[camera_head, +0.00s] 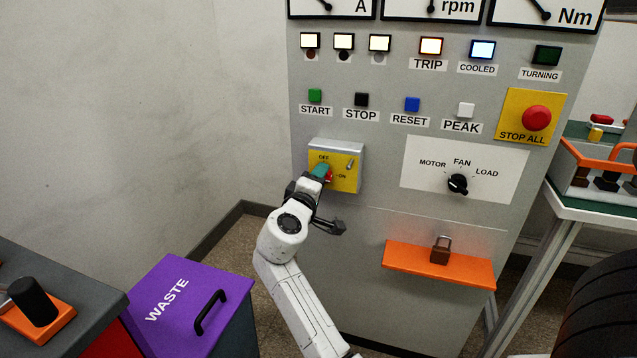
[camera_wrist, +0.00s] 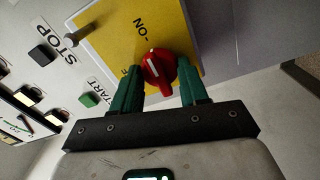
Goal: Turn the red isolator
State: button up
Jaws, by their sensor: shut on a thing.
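The red isolator (camera_wrist: 160,72) is a round red knob with a handle bar and a white mark, on a yellow plate (camera_head: 347,179) with OFF and ON labels. In the head view only a small red part of it (camera_head: 329,176) shows beside my fingers. My gripper (camera_head: 321,171) is at the knob, its green fingers on either side. In the wrist view my gripper (camera_wrist: 160,80) is shut on the knob's handle. The white mark points up towards the ON side of the plate in that view; its exact setting is hard to tell. The OFF label is partly hidden there.
A small metal toggle (camera_head: 350,163) sits on the same box, right of the knob. START (camera_head: 315,96) and STOP (camera_head: 361,99) buttons are above. An orange shelf (camera_head: 430,267) with a padlock juts out lower right. A purple WASTE bin (camera_head: 180,300) stands lower left.

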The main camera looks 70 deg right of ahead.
jog(key=shift+f, duration=0.1)
jog(key=o, duration=1.1)
jog(key=shift+c, duration=0.2)
jog(key=shift+a, duration=0.1)
jog(key=a+p, duration=0.1)
jog(key=a, duration=0.9)
jog(key=shift+s+a, duration=0.3)
jog(key=shift+s, duration=0.15)
